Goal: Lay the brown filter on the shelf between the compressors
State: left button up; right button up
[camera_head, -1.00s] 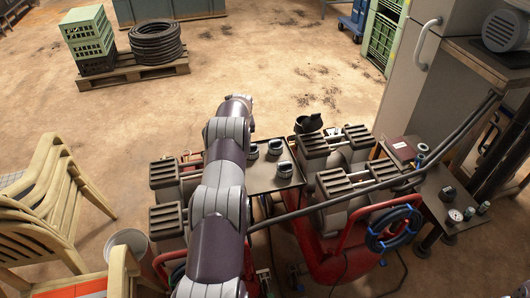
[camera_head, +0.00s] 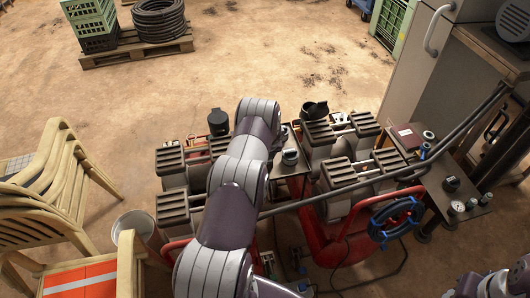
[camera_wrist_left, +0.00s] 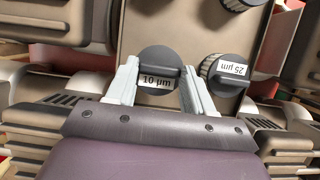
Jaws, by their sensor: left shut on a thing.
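In the left wrist view my left gripper (camera_wrist_left: 160,88) is shut on a dark round filter marked 10 µm (camera_wrist_left: 158,60), one finger on each side. I cannot tell whether it touches the brown shelf (camera_wrist_left: 190,22) below. Beside it is another dark-topped filter marked 25 µm (camera_wrist_left: 225,72), and a third (camera_wrist_left: 241,4) is cut off by the top edge. In the head view my left arm hides its gripper and much of the shelf (camera_head: 296,184); one filter (camera_head: 290,157) shows there. No filter looks clearly brown. My right gripper is not in view.
The left compressor (camera_head: 172,160) and right compressor (camera_head: 340,172) flank the shelf. Dark cup-like things stand on the left one (camera_head: 218,122) and right one (camera_head: 314,109). A handle bar (camera_head: 330,202) crosses in front. A blue coil (camera_head: 397,220) hangs at the right.

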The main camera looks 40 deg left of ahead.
pick_arm(q)
jog(key=shift+w+a+f, duration=0.15)
jog(key=shift+f, duration=0.4)
jog(key=o, duration=1.3)
jog(key=shift+o, duration=0.2)
jog(key=shift+r, duration=0.1)
jog(key=s+d+r+n+h, duration=0.1)
jog(key=s+d+r+n, duration=0.35)
jog(key=d+r, duration=0.5)
jog(key=s+d+r+n, duration=0.4)
jog(key=d+r+n, duration=0.2)
jog(key=r, duration=0.6)
jog(key=s+d+r+n+g+h, duration=0.1)
jog(key=s+d+r+n, duration=0.5)
jog(key=s+d+n, duration=0.7)
jog(key=s+n+h, duration=0.1)
jog(key=s+n, duration=0.1)
jog(key=s, duration=0.2)
jog(key=shift+s+d+h+b, duration=0.15)
jog(key=shift+h+b, duration=0.15)
